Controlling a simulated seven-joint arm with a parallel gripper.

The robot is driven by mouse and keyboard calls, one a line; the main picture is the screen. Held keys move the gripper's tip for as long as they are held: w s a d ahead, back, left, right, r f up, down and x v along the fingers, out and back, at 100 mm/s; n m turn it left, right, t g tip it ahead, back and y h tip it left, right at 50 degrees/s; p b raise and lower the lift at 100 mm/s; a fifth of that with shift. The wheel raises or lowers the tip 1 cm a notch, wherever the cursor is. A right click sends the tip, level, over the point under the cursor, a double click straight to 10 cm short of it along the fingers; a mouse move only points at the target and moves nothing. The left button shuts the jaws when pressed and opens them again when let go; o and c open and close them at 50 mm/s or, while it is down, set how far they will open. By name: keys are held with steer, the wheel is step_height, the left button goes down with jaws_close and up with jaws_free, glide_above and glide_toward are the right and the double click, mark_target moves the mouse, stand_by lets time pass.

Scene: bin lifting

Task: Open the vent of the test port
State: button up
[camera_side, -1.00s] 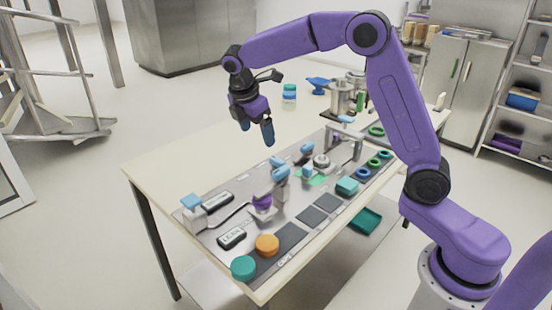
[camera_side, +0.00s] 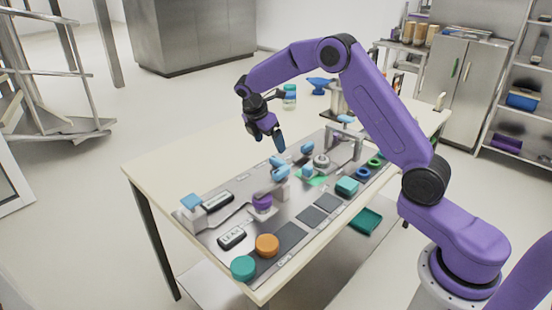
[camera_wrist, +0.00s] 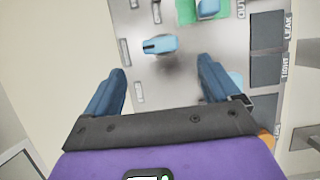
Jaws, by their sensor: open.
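My gripper (camera_side: 269,140) is open and empty, above the far edge of the steel panel (camera_side: 218,238). Its two dark blue fingers also show in the wrist view (camera_wrist: 162,72), spread apart. Beyond and between the fingertips in that view is a light blue handle (camera_wrist: 160,45) with a dark slot, apart from them. A second light blue part (camera_wrist: 206,9) lies at the top edge. In the side view, blue handles (camera_side: 280,169) and (camera_side: 307,148) stand on the panel below and right of my gripper. I cannot tell which one is the vent.
A purple knob (camera_side: 262,202), an orange cap (camera_side: 267,245) and a teal cap (camera_side: 243,267) are toward the panel's near left. A labelled display (camera_side: 231,237) and a blue-topped block (camera_side: 192,203) are left. A metal arch (camera_side: 345,140) stands right. The table's far left is clear.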

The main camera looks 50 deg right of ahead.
mark_target(277, 159)
steer(key=x, duration=0.8)
steer(key=shift+d+f, duration=0.15)
steer(key=shift+f, duration=0.25)
steer(key=c, duration=1.1)
steer(key=shift+o, duration=0.2)
